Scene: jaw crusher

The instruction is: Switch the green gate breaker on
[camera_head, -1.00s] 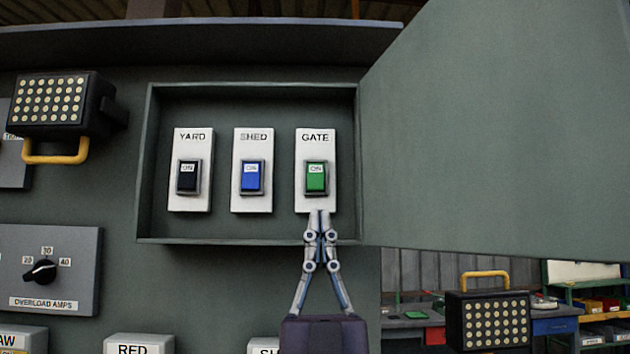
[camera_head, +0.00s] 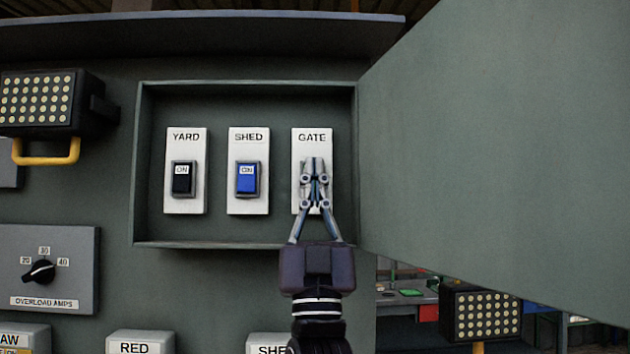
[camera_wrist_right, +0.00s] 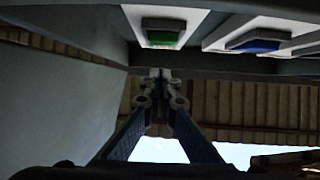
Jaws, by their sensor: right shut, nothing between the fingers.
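The white GATE breaker plate (camera_head: 312,138) is the rightmost of three in the open recessed box. Its green rocker is hidden behind my right gripper in the head view, but the green rocker (camera_wrist_right: 163,36) shows in the right wrist view. My right gripper (camera_head: 315,162) is shut and empty, its fingertips in front of the GATE rocker. In the right wrist view the gripper (camera_wrist_right: 160,74) points toward the panel, with the rocker above its tips in the picture. I cannot tell whether the tips touch it. My left gripper is not in view.
The black YARD breaker (camera_head: 183,180) and blue SHED breaker (camera_head: 247,180) sit to the left, both labelled ON. The box's open door (camera_head: 500,140) stands close on the right. An overload dial (camera_head: 40,270) and a lamp (camera_head: 45,105) are at the left.

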